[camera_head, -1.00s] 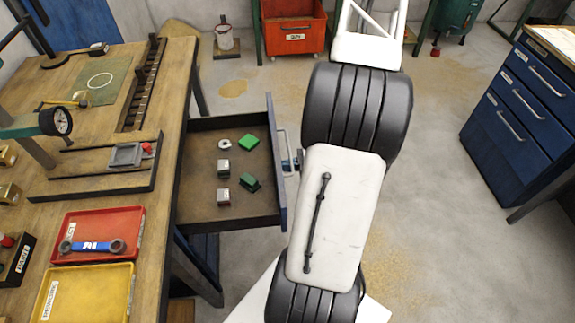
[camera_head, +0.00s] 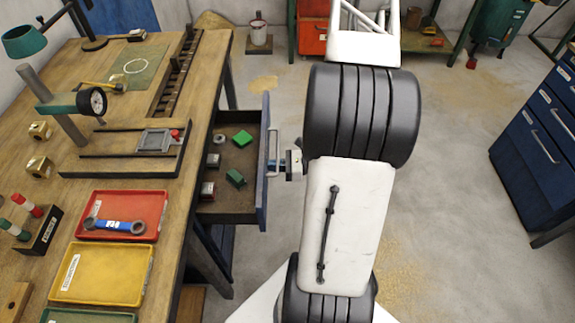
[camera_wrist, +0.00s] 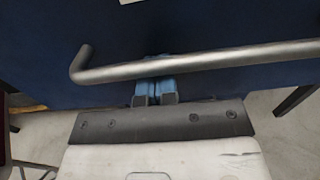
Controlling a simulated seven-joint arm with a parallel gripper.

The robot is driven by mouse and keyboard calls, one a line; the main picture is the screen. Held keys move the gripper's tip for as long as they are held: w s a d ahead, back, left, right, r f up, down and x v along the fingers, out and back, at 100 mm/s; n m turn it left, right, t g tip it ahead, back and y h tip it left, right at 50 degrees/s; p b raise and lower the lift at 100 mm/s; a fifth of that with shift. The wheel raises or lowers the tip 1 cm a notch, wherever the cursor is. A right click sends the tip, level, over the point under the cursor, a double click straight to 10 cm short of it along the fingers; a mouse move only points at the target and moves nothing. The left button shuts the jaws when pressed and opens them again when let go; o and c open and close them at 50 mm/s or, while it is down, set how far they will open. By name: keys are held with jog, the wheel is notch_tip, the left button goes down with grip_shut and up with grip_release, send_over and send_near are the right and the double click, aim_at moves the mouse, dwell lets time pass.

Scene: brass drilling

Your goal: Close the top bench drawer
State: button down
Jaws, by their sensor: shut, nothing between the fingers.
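The top bench drawer (camera_head: 240,165) stands partly open, sticking out of the right side of the wooden bench. Its blue front (camera_head: 264,160) faces right toward my arm and carries a grey bar handle (camera_head: 273,152). In the wrist view the handle (camera_wrist: 200,62) crosses above my gripper (camera_wrist: 155,88), and the blue front fills the background. My gripper (camera_head: 290,162) is shut, with nothing between its blue fingers. The fingertips reach under the handle to the drawer front; whether they touch it I cannot tell.
The bench top holds a red tray (camera_head: 160,210) with a wrench, a yellow tray (camera_head: 105,275) and a dial gauge stand (camera_head: 65,115). A blue cabinet (camera_head: 530,160) stands at the right. The floor (camera_head: 440,190) between is clear.

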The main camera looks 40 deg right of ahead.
send_over(223, 175)
jog(key=shift+s+d, duration=0.25)
jog(key=shift+s, duration=0.15)
jog(key=shift+w+a, duration=0.45)
jog(key=shift+w, duration=0.05)
jog(key=shift+w, duration=0.1)
jog(key=shift+d, duration=0.2)
jog(key=shift+v, duration=7.25)
jog(key=shift+a, duration=0.2)
jog(key=shift+r, duration=0.1)
